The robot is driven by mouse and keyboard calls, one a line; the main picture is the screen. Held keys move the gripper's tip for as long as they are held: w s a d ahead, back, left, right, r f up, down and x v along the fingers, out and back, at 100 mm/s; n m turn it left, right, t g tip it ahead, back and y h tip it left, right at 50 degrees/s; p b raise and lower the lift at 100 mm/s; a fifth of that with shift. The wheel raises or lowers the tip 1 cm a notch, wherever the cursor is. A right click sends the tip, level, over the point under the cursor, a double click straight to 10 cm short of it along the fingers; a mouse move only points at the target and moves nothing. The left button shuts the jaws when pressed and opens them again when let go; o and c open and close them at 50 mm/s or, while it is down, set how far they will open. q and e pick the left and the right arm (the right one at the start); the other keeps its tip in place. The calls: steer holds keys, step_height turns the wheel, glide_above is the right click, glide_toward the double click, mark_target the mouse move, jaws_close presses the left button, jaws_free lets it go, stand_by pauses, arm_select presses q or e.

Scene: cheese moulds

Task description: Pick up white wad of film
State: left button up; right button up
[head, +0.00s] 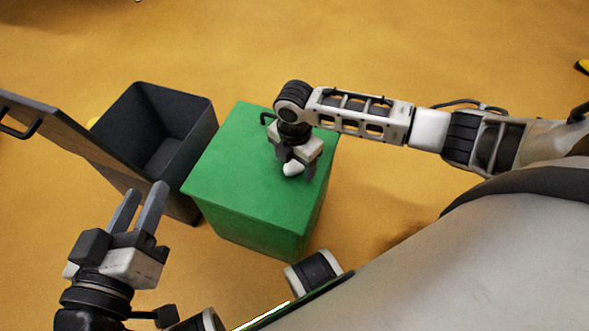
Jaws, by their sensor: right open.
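The white wad of film (292,169) is a small crumpled lump at the top of the green box (230,190), near its right side. My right gripper (297,170) points down over the box, with its fingers apart on either side of the wad. Its jaws are open, and I cannot tell whether a finger touches the wad. Part of the wad is hidden by the gripper. My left gripper (139,207) is at the lower left, away from the box, with its two fingers apart and nothing between them.
A dark grey open bin (202,125) stands just left of the green box and looks empty. A brown panel with a dark handle (75,145) slants in front of the bin at the left. The yellow-orange floor (400,50) is clear behind the box.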

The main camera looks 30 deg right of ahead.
steer(key=shift+f, duration=0.1)
steer(key=shift+c, duration=0.2)
steer(key=c, duration=0.9)
steer(key=shift+c, duration=0.2)
